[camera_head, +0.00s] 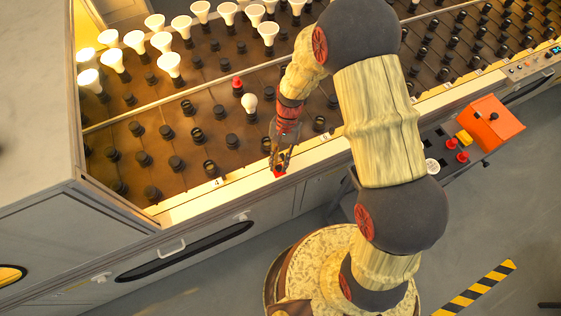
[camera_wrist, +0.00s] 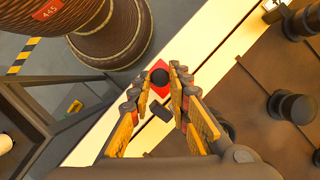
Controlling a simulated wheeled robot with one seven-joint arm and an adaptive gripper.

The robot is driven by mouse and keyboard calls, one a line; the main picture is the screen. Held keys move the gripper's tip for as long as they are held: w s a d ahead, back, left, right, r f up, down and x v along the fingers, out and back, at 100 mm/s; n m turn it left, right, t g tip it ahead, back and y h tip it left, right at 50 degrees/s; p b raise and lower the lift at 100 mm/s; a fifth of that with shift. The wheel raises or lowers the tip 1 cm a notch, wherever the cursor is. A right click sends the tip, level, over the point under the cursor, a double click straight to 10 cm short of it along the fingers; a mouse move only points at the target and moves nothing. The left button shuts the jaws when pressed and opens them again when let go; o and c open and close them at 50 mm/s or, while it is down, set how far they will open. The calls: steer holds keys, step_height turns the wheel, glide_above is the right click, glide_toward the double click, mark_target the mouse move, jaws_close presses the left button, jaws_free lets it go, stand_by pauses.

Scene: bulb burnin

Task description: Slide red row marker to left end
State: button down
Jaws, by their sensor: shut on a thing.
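The red row marker (camera_head: 278,171) sits on the pale front rail (camera_head: 240,184) of the bulb rack. In the head view only a small part of it shows below my gripper (camera_head: 281,158). In the wrist view the marker (camera_wrist: 151,72) is a red diamond-shaped plate with a black round knob. My gripper (camera_wrist: 174,76) points down at the rail, its fingertips closed about the knob. The fingers partly hide the knob. The rail's left end lies at the lower left in the head view, with a stretch of rail between it and the marker.
A number 4 label (camera_head: 216,182) stands along the rail to the left of the marker. Dark sockets (camera_head: 176,163) fill the rack behind the rail, some with white bulbs (camera_head: 169,63). An orange box (camera_head: 491,123) stands at the right. A grey cabinet wall rises at the left.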

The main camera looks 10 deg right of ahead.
steer(key=s+a+p, duration=0.2)
steer(key=s+a, duration=0.1)
steer(key=a, duration=0.8)
steer(key=s+a+p, duration=0.1)
steer(key=s+a, duration=0.2)
steer(key=a, duration=0.8)
steer(key=s+a+p, duration=0.2)
steer(key=s+a, duration=0.1)
steer(key=a, duration=0.8)
steer(key=shift+s+a+p, duration=0.1)
steer(key=shift+s+p, duration=0.2)
steer(key=shift+p, duration=0.05)
steer(key=c, duration=1.9)
jaws_free()
steer(key=shift+a, duration=0.2)
steer(key=shift+o, duration=1.2)
steer(key=shift+d, duration=0.1)
steer(key=shift+r, duration=0.1)
steer(key=v, duration=1.1)
steer(key=shift+w+r, duration=0.2)
steer(key=shift+r, duration=0.15)
